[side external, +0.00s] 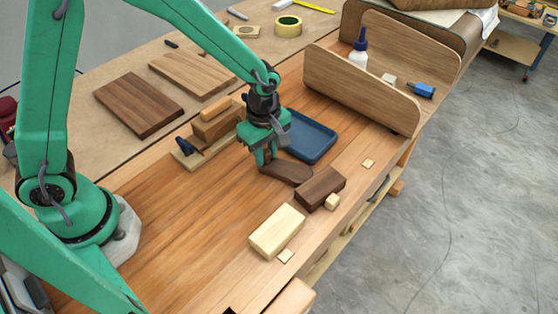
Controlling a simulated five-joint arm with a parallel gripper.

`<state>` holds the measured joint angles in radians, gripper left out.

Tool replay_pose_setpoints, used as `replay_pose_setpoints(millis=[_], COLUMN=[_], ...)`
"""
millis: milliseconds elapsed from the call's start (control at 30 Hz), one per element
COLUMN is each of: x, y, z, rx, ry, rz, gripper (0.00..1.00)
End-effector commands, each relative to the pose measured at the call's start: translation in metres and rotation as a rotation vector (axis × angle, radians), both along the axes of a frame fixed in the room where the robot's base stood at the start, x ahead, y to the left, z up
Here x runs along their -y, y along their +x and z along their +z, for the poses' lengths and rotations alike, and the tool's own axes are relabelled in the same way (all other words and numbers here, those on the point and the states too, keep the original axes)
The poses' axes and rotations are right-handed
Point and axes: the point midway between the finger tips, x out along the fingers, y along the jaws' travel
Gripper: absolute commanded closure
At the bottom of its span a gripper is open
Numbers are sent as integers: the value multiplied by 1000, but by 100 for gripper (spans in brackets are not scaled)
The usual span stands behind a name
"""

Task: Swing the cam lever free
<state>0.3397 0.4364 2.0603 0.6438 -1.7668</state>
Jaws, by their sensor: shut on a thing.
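A dark brown, round-ended wooden piece (288,172), which looks like the cam lever, lies low above the bench between the blue tray and a dark block. My gripper (263,160) points down at its left end and is shut on it. The fingers hide part of that end, and I cannot tell how the lever is pivoted. A dark brown block (320,188) stands just right of the lever, very close to it or touching. A pale wooden block (277,231) lies nearer the front.
A blue tray (309,136) lies behind the lever. A wooden clamp-like fixture (208,140) stands left of my gripper. Bent wood panels (360,90) and a glue bottle (358,54) stand at back right. Small pale pieces (332,201) lie near the front edge.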

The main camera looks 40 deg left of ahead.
Motion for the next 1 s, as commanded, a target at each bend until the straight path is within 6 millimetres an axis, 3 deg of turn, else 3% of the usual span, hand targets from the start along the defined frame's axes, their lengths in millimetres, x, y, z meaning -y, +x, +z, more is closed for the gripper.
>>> replay_pose_setpoints(millis=[600, 1000], x=[22, 40], y=[-39, -51], z=[1, 1], rx=[-2, -2], ry=[1, 0], rz=[554, 845], gripper=[100, 100])
